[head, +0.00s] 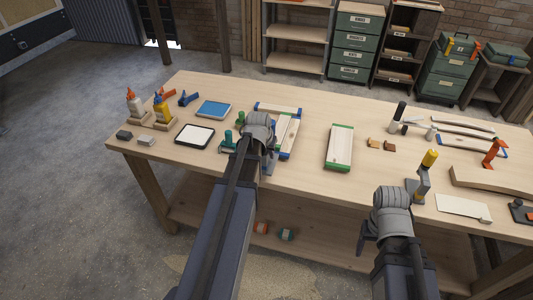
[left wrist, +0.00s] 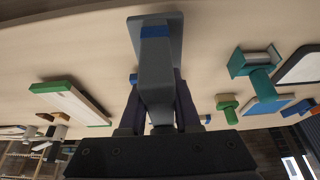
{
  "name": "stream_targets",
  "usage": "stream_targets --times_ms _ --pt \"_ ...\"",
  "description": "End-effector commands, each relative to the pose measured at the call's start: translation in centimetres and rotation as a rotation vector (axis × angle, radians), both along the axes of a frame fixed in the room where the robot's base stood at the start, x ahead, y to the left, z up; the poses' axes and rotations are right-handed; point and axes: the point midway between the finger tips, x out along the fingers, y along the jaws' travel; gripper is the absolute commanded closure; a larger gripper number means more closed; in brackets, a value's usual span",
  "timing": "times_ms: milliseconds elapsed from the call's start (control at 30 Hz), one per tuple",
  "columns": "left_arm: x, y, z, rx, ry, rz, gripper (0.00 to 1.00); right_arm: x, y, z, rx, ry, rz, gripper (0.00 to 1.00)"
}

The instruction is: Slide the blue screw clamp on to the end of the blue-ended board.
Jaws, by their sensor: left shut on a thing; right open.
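My left gripper (head: 267,156) is over the front middle of the table, shut on a grey clamp with a blue band (left wrist: 156,55), which looks like the blue screw clamp. In the left wrist view the clamp's flat end points away from the gripper, over bare tabletop. Just behind this gripper in the head view lies a pale board with blue at its ends (head: 280,108); the arm partly hides it and a strip beside it. Whether the clamp touches any board I cannot tell. My right gripper (head: 368,238) is open and empty in front of the table edge.
A green-ended board (head: 340,148) lies right of the left gripper. Teal and green clamps (head: 228,142) stand just left of it, near a white tablet-like pad (head: 195,135). A yellow-handled clamp (head: 424,178) stands near the right gripper. Bare tabletop (head: 310,180) lies in front.

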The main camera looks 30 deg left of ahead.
Motion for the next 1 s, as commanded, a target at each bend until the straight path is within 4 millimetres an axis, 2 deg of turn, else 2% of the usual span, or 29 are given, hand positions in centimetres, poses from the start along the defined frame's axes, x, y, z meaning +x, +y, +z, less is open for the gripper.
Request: stream_targets --times_ms 1000 --pt "0.0 0.0 -4.9 0.000 -0.001 0.000 1.00 0.0 0.0 -4.9 0.000 0.000 0.000 0.35"
